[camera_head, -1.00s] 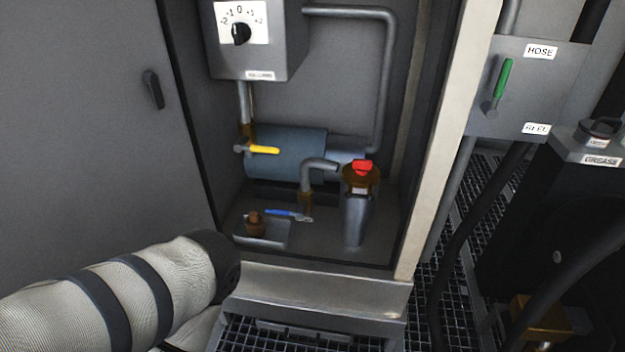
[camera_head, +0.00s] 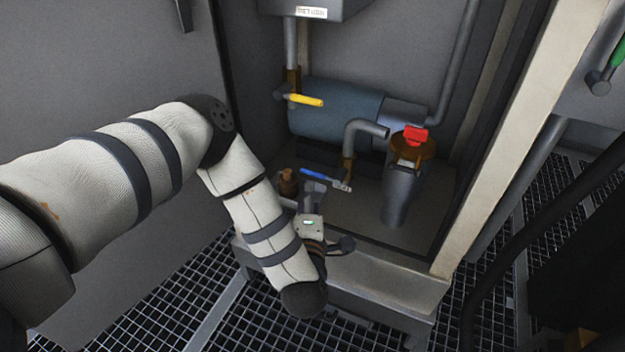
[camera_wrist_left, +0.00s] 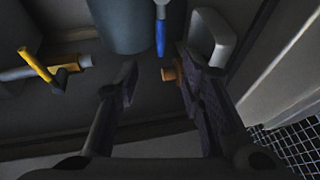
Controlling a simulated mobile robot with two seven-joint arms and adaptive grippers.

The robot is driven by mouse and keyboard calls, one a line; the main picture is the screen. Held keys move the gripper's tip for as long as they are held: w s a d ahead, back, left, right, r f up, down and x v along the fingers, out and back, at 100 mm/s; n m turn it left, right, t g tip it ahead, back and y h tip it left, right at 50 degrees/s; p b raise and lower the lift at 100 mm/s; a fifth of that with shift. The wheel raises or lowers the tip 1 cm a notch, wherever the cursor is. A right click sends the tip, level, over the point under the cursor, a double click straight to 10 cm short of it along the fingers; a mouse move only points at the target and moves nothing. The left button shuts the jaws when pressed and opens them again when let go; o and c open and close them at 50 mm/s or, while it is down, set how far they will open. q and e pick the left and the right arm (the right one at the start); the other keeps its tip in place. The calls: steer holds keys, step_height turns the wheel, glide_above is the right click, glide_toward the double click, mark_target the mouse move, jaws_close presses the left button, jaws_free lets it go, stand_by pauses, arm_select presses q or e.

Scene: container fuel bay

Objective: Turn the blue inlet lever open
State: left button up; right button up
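The blue inlet lever (camera_head: 318,176) is a slim blue handle at the foot of the bent grey pipe (camera_head: 366,128), low inside the cabinet. My left gripper (camera_head: 312,192) is low at the cabinet's front, just short of the lever; its fingers are hard to make out in the head view. In the left wrist view my left gripper (camera_wrist_left: 157,65) is open, its two dark fingers wide apart. The blue lever (camera_wrist_left: 160,36) points toward the gap between the fingertips. I see no contact with it. My right gripper is not in view.
A brown fitting (camera_head: 288,181) stands left of the blue lever. It shows close to the right finger in the wrist view (camera_wrist_left: 169,74). A yellow lever (camera_head: 306,100) sits above, and a red-topped brown cap on a grey filler neck (camera_head: 401,195) stands right. The cabinet sill (camera_head: 385,282) lies below.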

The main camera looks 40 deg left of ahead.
mark_target(311, 175)
arm_select(q)
steer(key=b+x, duration=0.1)
steer(key=x, duration=0.4)
steer(key=b+x, duration=0.2)
steer(key=x, duration=0.4)
steer(key=shift+d+f, duration=0.1)
steer(key=shift+f, duration=0.1)
steer(key=shift+w+a, duration=0.2)
steer(key=shift+w, duration=0.05)
steer(key=shift+r, duration=0.1)
jaws_close()
